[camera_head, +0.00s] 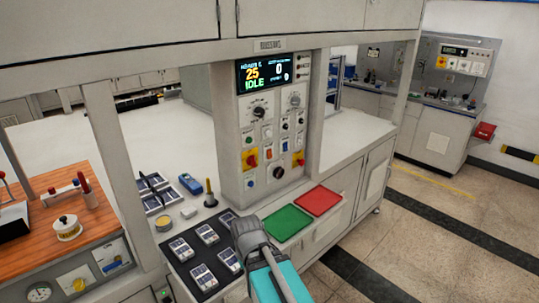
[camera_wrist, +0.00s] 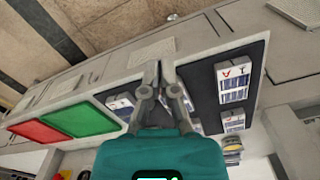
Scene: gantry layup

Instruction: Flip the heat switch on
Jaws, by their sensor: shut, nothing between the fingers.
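The control panel (camera_head: 270,185) stands upright on the counter in the head view. Its display (camera_head: 262,74) reads 25, 0 and IDLE. Below are knobs, small switches, a red-and-yellow rotary switch (camera_head: 249,158) and another red switch (camera_head: 298,158). The labels are too small to read, so I cannot tell which one is the heat switch. My gripper (camera_wrist: 161,68) is shut and empty in the wrist view, over the counter by the dark mat (camera_wrist: 205,90). Its fingers point away from the panel, which is not visible in the wrist view. In the head view the fingers cannot be made out.
A green pad (camera_head: 273,221) and a red pad (camera_head: 317,201) lie on the counter before the panel. Several small labelled packs (camera_head: 181,249) lie on the dark mat to the left. A post (camera_head: 110,150) and overhead cabinets (camera_head: 150,25) frame the panel. Floor is open at right.

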